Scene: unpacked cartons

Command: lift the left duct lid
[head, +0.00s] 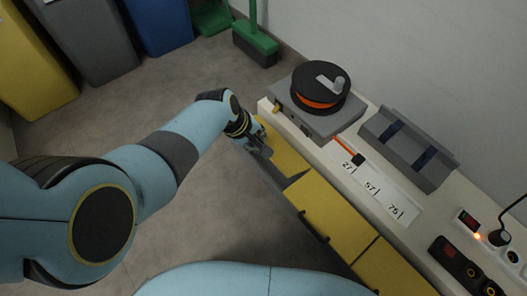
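My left gripper (262,149) is at the left end of the bench, close over a yellow panel (285,153). The fingers are dark and small, and I cannot tell whether they touch it or how far they are apart. A dark grey edge shows beside the panel's left side; I cannot tell whether the panel is raised. I see nothing that is clearly a duct lid. A long grey tray-like piece (380,130) with two dark blue bands lies on the bench top. My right gripper is not in view.
A black reel (319,80) with orange wire stands on a grey box on the white bench (455,205). A number strip (372,187), yellow fronts (337,222) and red-marked devices (450,258) line the bench. Bins (90,42) and a green broom (256,38) stand behind. Floor is clear.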

